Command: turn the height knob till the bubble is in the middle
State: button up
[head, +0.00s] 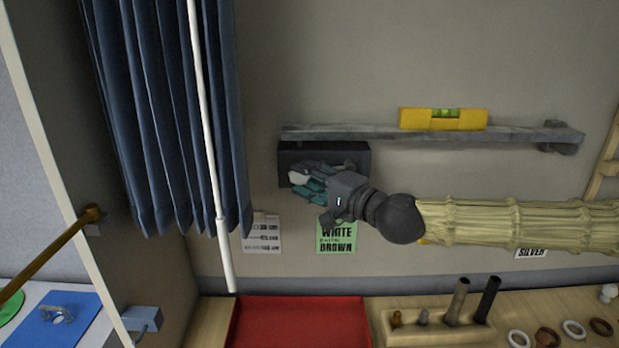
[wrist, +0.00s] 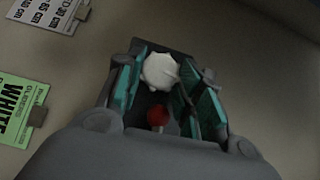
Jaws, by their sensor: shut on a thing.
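The white lobed height knob (wrist: 159,72) sits on the face of a dark box (head: 355,158) on the wall, under the left end of a grey bar (head: 350,132). The knob also shows in the head view (head: 299,177), partly hidden. My gripper (head: 308,181) is shut on the knob, with its teal finger pads on either side of it. A yellow spirit level (head: 415,118) rests on the bar, right of the box. Its green vial (head: 446,113) shows a paler patch near the middle, but the bubble's exact place is too small to tell.
A red ball-ended part (wrist: 157,115) is between the fingers, near the palm. A blue curtain (head: 165,110) and white rod (head: 207,130) hang left of my gripper. Below are a green card (head: 337,236), a red tray (head: 300,320) and a wooden peg holder (head: 440,333).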

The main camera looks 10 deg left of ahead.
jog(key=shift+s+r+n+g+h+p, duration=0.1)
jog(key=shift+r+n+g+h+p, duration=0.1)
jog(key=shift+n+g+h+p, duration=0.35)
jog(key=shift+f+n+h+p, duration=0.1)
jog(key=shift+n+h+p, duration=0.15)
jog(key=shift+p, duration=0.15)
jog(key=o, duration=1)
jog(key=v, duration=1.2)
